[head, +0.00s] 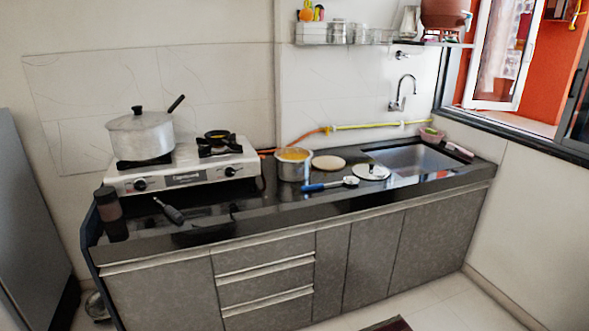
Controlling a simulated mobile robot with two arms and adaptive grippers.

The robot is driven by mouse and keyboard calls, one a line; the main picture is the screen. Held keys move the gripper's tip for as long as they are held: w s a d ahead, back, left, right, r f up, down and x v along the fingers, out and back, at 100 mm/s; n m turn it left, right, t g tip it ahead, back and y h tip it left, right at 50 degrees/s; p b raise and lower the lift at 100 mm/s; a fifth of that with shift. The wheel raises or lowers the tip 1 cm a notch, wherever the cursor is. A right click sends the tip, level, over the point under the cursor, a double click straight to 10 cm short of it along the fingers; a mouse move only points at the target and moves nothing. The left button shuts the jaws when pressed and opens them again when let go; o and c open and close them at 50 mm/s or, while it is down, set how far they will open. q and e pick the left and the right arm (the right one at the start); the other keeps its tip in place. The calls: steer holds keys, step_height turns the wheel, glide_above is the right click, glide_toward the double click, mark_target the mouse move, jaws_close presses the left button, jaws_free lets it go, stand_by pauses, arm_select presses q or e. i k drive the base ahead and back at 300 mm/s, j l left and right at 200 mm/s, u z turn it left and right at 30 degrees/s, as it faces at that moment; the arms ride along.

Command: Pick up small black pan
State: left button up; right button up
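A small black pan (203,232) lies on the black countertop in front of the stove, near the counter's front edge. Its dark handle (170,212) points up and to the left, toward the back of the counter. The pan's dark body blends with the glossy counter, so its exact outline is hard to see. Neither of my grippers is in view.
A white two-burner stove (184,167) bears a large lidded pot (140,137). A dark bottle (109,213) stands left of the pan. A steel pot (293,165), a blue-handled utensil (325,185) and a lid (371,172) are farther right, before the sink (412,158).

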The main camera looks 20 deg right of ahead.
mark_target(218, 136)
steer(key=i+l+u, duration=0.6)
steer(key=l, duration=0.3)
steer(key=i, duration=0.1)
